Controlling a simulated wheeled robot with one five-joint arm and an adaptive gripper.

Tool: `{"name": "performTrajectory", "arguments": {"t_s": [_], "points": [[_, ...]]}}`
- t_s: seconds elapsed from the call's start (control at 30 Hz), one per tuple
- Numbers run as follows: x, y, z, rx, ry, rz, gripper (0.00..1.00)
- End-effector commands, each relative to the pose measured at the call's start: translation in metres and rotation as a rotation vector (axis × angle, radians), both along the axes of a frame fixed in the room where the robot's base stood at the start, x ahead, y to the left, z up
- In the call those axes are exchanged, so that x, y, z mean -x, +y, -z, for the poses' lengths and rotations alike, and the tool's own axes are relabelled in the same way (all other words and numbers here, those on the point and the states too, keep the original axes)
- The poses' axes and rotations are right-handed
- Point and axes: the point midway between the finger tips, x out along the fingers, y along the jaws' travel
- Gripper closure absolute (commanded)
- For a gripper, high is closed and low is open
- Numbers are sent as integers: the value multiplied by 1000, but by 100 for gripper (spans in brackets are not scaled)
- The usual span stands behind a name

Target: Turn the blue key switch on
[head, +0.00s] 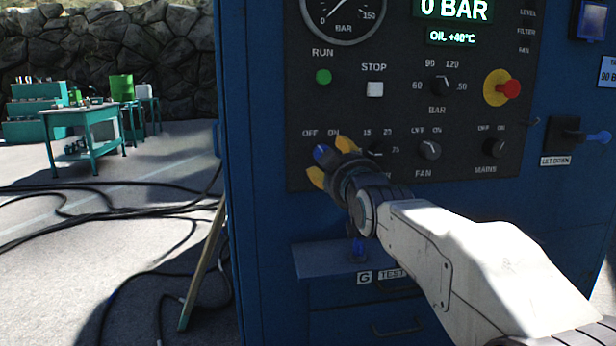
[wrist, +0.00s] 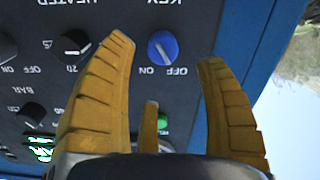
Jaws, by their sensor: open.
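The blue key switch (head: 322,153) is a round knob at the lower left of the dark control panel, under OFF and ON labels. In the wrist view, the blue knob (wrist: 163,47) appears upside down under the word KEY; its pale mark slants toward the OFF label. My gripper (head: 331,161) has yellow fingers and is open and empty at the panel. In the wrist view, my fingers (wrist: 166,55) lie to either side of the knob with gaps showing. Whether the tips reach around it in depth is hard to tell. The gripper partly hides the panel to the knob's right.
Black knobs (head: 429,150) stand right of the key switch, with a green RUN button (head: 323,76) and a red emergency stop (head: 508,89) above. A small shelf (head: 330,262) juts out below. Cables (head: 90,205) lie on the ground left of the cabinet.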

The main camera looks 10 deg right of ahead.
Motion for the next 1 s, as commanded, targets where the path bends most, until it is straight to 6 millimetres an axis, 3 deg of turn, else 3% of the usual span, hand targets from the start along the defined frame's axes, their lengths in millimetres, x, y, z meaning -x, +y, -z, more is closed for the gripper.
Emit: {"name": "performTrajectory", "arguments": {"t_s": [0.7, 1.0], "points": [[-66, 0, 0, 5, -23, 0, 36], [-77, 0, 0, 5, -24, 0, 36]]}}
